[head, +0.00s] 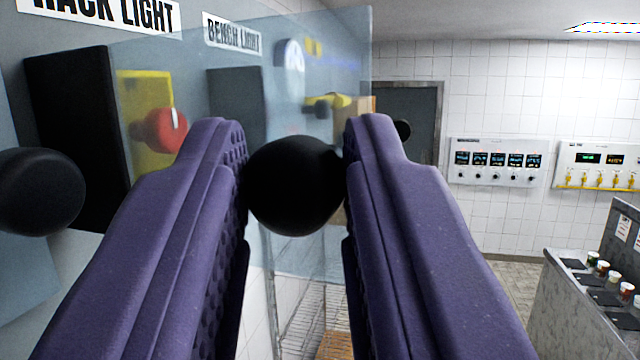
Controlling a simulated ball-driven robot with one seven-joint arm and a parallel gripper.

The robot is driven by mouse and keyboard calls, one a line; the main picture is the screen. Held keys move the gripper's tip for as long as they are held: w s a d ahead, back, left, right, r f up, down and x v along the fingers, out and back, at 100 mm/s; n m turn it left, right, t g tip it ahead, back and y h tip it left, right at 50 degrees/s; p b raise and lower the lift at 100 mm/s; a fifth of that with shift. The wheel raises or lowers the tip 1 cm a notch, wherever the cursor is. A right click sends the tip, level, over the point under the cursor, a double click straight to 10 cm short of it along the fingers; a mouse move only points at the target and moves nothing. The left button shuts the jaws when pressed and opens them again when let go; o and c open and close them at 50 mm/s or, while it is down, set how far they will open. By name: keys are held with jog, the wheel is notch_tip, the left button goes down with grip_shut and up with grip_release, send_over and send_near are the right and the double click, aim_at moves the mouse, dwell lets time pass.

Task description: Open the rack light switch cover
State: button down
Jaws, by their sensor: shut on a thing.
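My gripper (296,180) fills the middle of the head view, its two purple fingers shut on a round black knob (298,187). The knob sits at the edge of a clear cover (240,75), which stands out from the wall panel at an angle. Behind the clear sheet, under the "RACK LIGHT" label (100,14), is a black box with a yellow plate and a red rotary switch (165,130). My left finger hides part of the box and the lower cover. How the cover is hinged cannot be made out.
Another black knob (40,190) is close at the left. A "BENCH LIGHT" label (232,36) and a further switch (328,104) lie beyond. Wall panels (497,162) hang on the tiled wall. A counter (580,290) with small jars stands at the right. A wire rack (305,315) is below.

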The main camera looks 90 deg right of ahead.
jog(key=shift+w+a+r, duration=0.1)
jog(key=shift+w+a, duration=0.05)
jog(key=c, duration=1.3)
grip_release()
jog(key=o, duration=0.4)
jog(key=shift+w+d, duration=0.4)
jog(key=shift+s+a, duration=0.15)
jog(key=shift+s, duration=0.05)
jog(key=b+v, duration=0.2)
jog(key=v, duration=0.6)
